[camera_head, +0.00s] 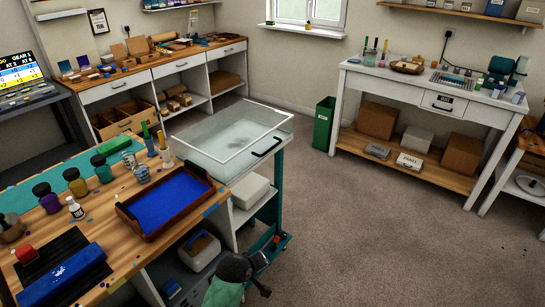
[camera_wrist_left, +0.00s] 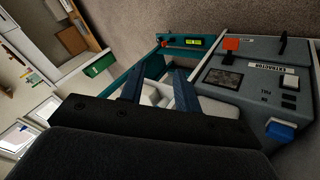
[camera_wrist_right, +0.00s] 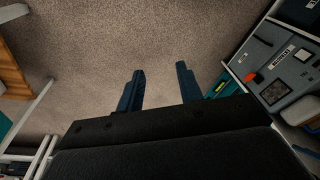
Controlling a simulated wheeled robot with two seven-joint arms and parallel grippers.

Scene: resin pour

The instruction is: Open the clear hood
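The clear hood (camera_head: 228,138) is a see-through box with a white-edged top. It lies down flat over the white cabinet at the end of the wooden bench. Its black handle (camera_head: 267,148) is on the near right side. One of my grippers shows at the bottom middle of the head view, low and apart from the hood; I cannot tell which arm it is. In the left wrist view my left gripper (camera_wrist_left: 158,88) has its fingers apart, empty. In the right wrist view my right gripper (camera_wrist_right: 160,84) has its fingers apart above the floor, empty.
A blue-lined tray (camera_head: 172,203), several jars and cups stand on the bench left of the hood. A grey extractor unit (camera_wrist_left: 262,88) shows close by in the left wrist view. A green bin (camera_head: 323,124) stands behind. The floor (camera_head: 385,235) to the right is clear.

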